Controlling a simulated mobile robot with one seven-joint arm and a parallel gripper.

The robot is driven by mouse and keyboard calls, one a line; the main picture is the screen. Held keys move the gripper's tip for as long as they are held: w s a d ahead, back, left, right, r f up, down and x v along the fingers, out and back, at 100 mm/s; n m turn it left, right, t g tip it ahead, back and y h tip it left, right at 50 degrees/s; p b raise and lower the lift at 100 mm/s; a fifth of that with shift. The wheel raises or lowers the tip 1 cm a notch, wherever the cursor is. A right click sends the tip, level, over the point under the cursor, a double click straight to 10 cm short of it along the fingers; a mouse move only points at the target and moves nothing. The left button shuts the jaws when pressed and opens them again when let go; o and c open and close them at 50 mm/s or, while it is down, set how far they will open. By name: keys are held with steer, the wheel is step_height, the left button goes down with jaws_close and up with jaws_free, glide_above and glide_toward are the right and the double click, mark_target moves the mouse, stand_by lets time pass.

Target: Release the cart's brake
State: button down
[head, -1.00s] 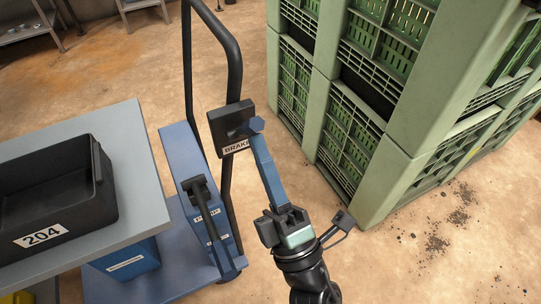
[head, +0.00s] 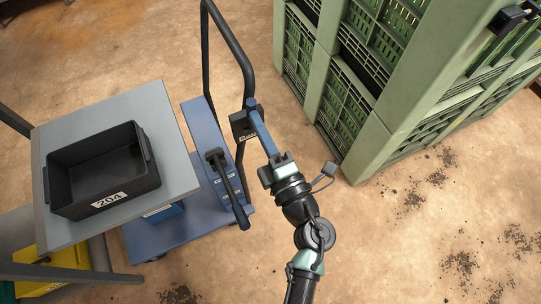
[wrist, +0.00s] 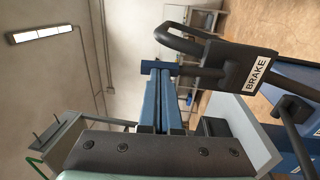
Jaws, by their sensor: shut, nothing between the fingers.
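The cart (head: 165,232) is blue, with a tall black push handle (head: 229,45). A black box labelled BRAKE (head: 238,122) is fixed to the handle; its plate and white label show large in the wrist view (wrist: 232,66). A black lever (head: 228,190) stands lower on the cart beside small labels too small to read. My gripper (head: 251,106) has long blue fingers, shut and empty. In the head view their tips overlap the brake box's right side; I cannot tell whether they touch. In the wrist view the fingers (wrist: 160,72) lie just left of the plate.
Stacked green crates (head: 375,95) stand close to the right of my gripper. A grey table (head: 165,105) with a black bin marked 204 (head: 143,182) stands left, partly over the cart. Bare floor lies in front, with dark debris at right.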

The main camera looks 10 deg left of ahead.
steer(key=w+a+r+p, duration=0.1)
steer(key=p, duration=0.1)
steer(key=shift+w+p, duration=0.1)
steer(key=shift+p, duration=0.3)
steer(key=shift+w+r, duration=0.1)
stand_by(0.4)
